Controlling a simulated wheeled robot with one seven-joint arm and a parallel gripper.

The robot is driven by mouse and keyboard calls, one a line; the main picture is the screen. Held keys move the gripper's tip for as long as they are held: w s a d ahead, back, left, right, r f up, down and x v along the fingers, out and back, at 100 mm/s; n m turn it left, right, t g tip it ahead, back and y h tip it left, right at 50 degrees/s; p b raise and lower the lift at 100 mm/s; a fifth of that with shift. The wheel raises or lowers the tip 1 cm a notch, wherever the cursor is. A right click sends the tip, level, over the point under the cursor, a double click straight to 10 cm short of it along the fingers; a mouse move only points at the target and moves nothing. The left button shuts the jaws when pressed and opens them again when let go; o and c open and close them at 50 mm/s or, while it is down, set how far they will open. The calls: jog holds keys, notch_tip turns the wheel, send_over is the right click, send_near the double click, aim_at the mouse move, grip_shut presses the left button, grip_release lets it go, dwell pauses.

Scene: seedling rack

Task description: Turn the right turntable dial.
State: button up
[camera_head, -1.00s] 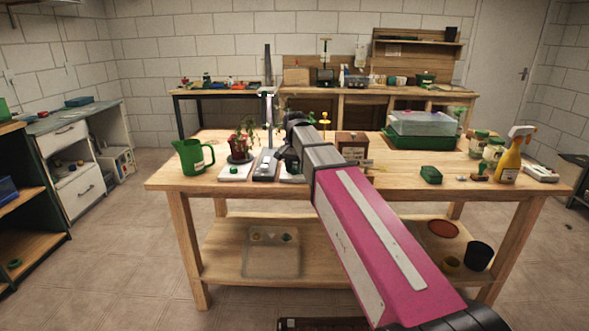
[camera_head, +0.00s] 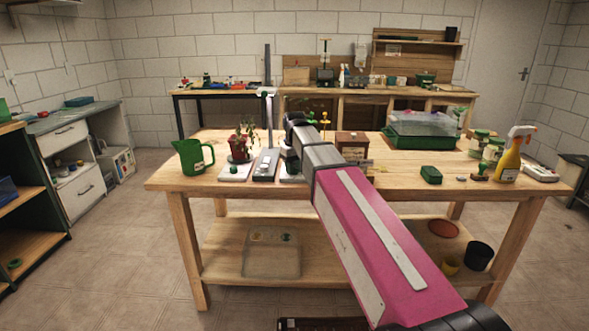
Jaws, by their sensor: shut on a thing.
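Three small flat units stand in a row at the left middle of the wooden table. The left one (camera_head: 236,173) is pale, with a red pot (camera_head: 239,152) and leafy plant just behind it. The middle one (camera_head: 265,166) is grey and dark. The right turntable (camera_head: 291,178) shows only a pale front edge, with its dial hidden by my arm. My gripper (camera_head: 290,160) is a small dark shape at the arm's end, low over the right turntable. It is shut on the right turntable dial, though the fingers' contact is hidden.
A green jug (camera_head: 193,158) stands left of the units. A wooden box (camera_head: 351,145) is right of my wrist. A green tray (camera_head: 420,141) with a clear lid stands farther right, near a yellow spray bottle (camera_head: 509,158). The table's front right-centre has free room.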

jog(key=shift+n, duration=1.1)
jog(key=o, duration=0.9)
jog(key=shift+r, duration=0.15)
notch_tip(320, 180, up, 10)
jog(key=shift+r, duration=0.25)
